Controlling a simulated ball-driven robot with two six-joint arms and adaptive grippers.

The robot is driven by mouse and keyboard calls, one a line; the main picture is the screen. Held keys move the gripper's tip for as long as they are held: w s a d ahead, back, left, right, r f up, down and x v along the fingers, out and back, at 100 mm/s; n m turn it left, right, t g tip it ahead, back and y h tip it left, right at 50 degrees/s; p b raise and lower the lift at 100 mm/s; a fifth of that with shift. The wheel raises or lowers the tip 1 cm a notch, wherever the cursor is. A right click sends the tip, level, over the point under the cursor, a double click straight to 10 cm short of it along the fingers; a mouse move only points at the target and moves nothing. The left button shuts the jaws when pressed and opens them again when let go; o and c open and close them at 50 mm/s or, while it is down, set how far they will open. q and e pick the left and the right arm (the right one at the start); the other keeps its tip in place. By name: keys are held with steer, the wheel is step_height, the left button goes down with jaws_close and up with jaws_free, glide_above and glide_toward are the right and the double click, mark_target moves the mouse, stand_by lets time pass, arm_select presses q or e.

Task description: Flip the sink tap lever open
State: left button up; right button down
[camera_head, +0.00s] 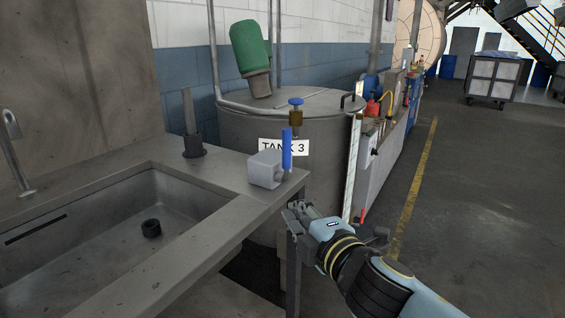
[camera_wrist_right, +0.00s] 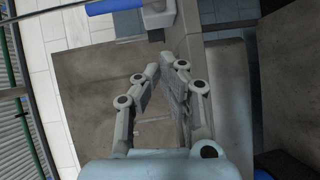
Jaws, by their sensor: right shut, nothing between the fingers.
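The sink tap lever appears to be the upright blue handle (camera_head: 287,148) beside a pale grey block (camera_head: 265,168) on the right corner of the sink counter. In the right wrist view the blue handle (camera_wrist_right: 112,6) and the block (camera_wrist_right: 158,12) are partly cut off at the top edge. My right gripper (camera_head: 297,210) is below and slightly right of the handle, close to the counter's corner and apart from the handle. Its fingers (camera_wrist_right: 160,68) are together with nothing between them. A metal spout (camera_head: 10,130) shows at the left edge. My left gripper is not in view.
The steel sink basin (camera_head: 110,225) holds a small dark drain piece (camera_head: 151,228). A grey post (camera_head: 190,125) stands at the counter's back. A large tank (camera_head: 235,128) with a blue-topped valve (camera_head: 296,108) is behind the counter. Open floor (camera_head: 470,200) lies to the right.

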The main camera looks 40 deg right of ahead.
step_height(320, 180, up, 6)
steer(key=n+t, duration=0.1)
steer(key=shift+r, duration=0.25)
steer(key=p, duration=0.2)
glide_toward(284, 155)
steer(key=w+a+r, duration=0.2)
steer(key=w+a, duration=0.2)
steer(key=shift+w+d, duration=1.55)
steer(key=shift+d, duration=0.1)
